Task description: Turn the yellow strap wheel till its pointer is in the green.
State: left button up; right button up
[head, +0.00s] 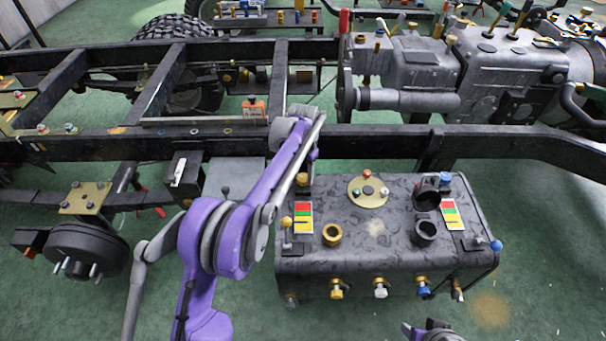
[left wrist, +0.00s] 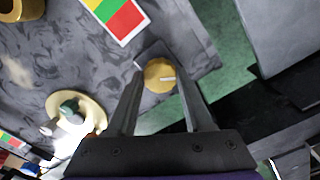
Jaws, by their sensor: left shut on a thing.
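The yellow strap wheel (left wrist: 160,75) is a small round yellow knob with a white line on top, on a dark grey base at the corner of the grey tank. In the left wrist view the white line points right. My left gripper (left wrist: 158,88) is shut on the wheel, one finger on each side. In the head view my left gripper (head: 303,170) hides most of the wheel. A red, green and yellow card (head: 303,217) lies beside it, also in the left wrist view (left wrist: 116,15). I cannot make out a pointer on the card. My right gripper (head: 430,332) is partly cut off at the bottom edge.
The tank (head: 340,262) also carries a yellow-ball lever (head: 286,222), a brass disc (head: 368,191), open necks and a second colour card (head: 452,214). A dark chassis rail (head: 390,138) runs behind it. Green floor is free to the right.

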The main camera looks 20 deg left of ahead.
pick_arm(q)
grip_shut()
jog(key=shift+m, duration=0.3)
jog(key=m, duration=0.2)
jog(key=shift+m+p, duration=0.3)
jog(key=shift+m, duration=1.8)
jog(key=o, duration=0.9)
grip_release()
